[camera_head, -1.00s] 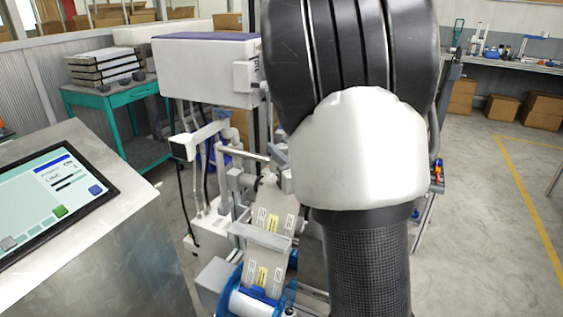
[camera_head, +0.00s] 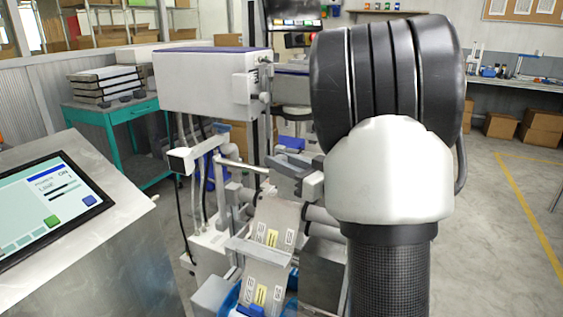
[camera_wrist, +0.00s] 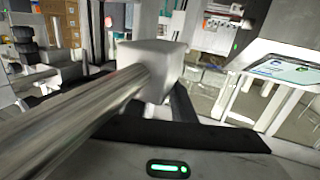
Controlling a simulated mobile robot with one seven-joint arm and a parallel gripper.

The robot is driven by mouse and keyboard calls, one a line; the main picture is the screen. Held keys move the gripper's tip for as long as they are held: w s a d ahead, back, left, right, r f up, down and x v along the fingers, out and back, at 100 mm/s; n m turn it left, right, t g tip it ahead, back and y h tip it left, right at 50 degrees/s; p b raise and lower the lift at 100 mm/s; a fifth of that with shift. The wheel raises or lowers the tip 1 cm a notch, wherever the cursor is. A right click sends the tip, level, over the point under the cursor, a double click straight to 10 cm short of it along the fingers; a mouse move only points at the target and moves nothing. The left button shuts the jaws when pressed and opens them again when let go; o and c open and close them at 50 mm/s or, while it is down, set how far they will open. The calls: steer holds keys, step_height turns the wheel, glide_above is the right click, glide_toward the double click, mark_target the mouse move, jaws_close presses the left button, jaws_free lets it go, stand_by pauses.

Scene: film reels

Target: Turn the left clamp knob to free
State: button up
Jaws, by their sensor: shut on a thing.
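In the wrist view my gripper (camera_wrist: 172,108) shows as dark fingers beyond a dark bar with a green light. A grey block (camera_wrist: 152,62) on the end of a thick metal rod (camera_wrist: 85,110) stands in front and hides much of the fingertips. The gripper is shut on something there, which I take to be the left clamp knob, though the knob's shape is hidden. In the head view my arm covers the gripper. The machine's labelled film strip (camera_head: 268,238) runs down to a blue reel (camera_head: 231,300), left of my arm.
A slanted touch screen (camera_head: 50,203) on a metal console stands at the left. A white machine box (camera_head: 205,82) is above the strip. A teal cart (camera_head: 112,115) with stacked trays is behind. Open floor (camera_head: 505,215) lies to the right.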

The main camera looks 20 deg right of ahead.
steer(key=shift+r, duration=0.15)
steer(key=o, duration=1.1)
steer(key=shift+c, duration=0.2)
steer(key=p+v, duration=0.1)
steer(key=v, duration=1.6)
steer(key=shift+d+p, duration=0.2)
steer(key=shift+p, duration=0.15)
steer(key=shift+s, duration=0.1)
